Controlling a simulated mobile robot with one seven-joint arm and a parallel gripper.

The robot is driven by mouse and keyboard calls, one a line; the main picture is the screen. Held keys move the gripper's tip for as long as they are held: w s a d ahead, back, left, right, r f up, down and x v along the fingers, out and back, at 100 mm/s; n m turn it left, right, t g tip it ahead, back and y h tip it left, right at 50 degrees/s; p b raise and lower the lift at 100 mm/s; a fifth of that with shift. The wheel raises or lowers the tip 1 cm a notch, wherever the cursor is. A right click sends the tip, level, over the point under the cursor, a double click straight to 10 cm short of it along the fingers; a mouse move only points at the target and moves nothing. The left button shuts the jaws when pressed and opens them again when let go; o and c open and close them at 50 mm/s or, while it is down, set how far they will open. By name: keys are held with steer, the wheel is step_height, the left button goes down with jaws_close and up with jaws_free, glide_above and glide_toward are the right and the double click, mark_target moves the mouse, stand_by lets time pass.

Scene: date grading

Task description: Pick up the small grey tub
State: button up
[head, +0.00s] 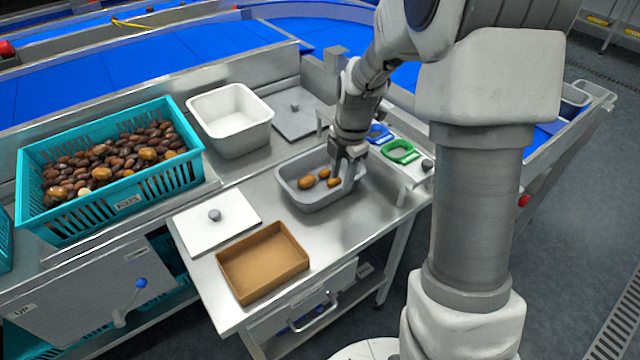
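The small grey tub (310,204) stands on the steel worktop near the middle of the head view, upright, with a few brown dates (307,182) on its floor. My gripper (347,176) points down at the tub's right side, with its fingers at or just inside the right wall. The fingers overlap the rim in this view, and I cannot tell whether they touch it or how far apart they are. My gripper hides part of the tub's right end.
A cardboard-brown tray (262,293) and a white lid with a knob (190,232) lie left of the tub. A white tub (240,143) stands behind, near a teal crate (122,222) of dates. Green (400,150) and blue (378,133) rings lie to the right.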

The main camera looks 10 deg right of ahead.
mark_target(335, 198)
steer(key=f, duration=0.2)
steer(key=w+f+b, duration=0.1)
steer(key=f, duration=0.2)
steer(key=a+f, duration=0.1)
steer(key=f, duration=0.1)
steer(key=shift+w+f+b, duration=0.25)
steer(key=shift+b, duration=0.1)
jaws_close()
steer(key=shift+r, duration=0.1)
stand_by(1.0)
